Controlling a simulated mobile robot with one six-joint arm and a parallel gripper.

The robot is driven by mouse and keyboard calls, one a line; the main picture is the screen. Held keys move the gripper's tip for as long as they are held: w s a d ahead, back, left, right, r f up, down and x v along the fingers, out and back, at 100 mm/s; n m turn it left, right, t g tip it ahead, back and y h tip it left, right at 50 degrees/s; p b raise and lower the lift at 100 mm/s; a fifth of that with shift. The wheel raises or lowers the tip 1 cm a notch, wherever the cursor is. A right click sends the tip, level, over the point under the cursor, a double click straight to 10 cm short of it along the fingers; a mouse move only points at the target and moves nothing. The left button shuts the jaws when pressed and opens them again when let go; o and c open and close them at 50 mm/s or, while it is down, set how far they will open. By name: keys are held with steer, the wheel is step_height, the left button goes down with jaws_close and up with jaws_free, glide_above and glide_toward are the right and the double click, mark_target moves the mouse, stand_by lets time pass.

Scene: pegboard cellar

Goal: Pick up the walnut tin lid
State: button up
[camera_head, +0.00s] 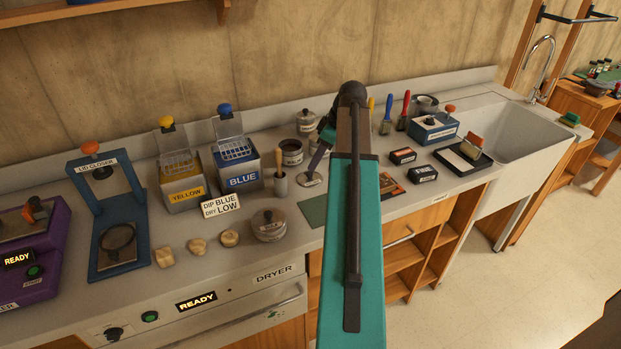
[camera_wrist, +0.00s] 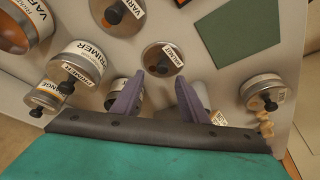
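A round grey metal lid with a dark knob and a small white label (camera_wrist: 154,62) lies flat on the counter; I take it for the walnut tin lid, though the label is hard to read. In the head view the lid (camera_head: 311,179) lies behind the green mat. My gripper (camera_wrist: 160,82) is open and empty, with its two purple fingers apart and the lid just beyond their tips in the wrist view. In the head view my gripper (camera_head: 327,136) is above the counter near the lid, partly hidden by my arm.
In the wrist view, a primer tin (camera_wrist: 80,62), another lid (camera_wrist: 123,14) and a lidded tin (camera_wrist: 262,86) stand around; tins behind the fingers are partly hidden. A green mat (camera_wrist: 238,38) lies flat nearby.

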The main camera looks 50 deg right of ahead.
mark_target(309, 173)
steer(key=shift+s+a+p+x, duration=0.1)
steer(key=shift+p+x, duration=0.3)
steer(key=shift+x, duration=0.35)
steer(key=shift+s+a+p+x, duration=0.15)
steer(key=shift+p+x, duration=0.2)
steer(key=shift+x, duration=1.55)
steer(key=shift+d, duration=0.1)
jaws_close()
steer(key=shift+r, duration=0.2)
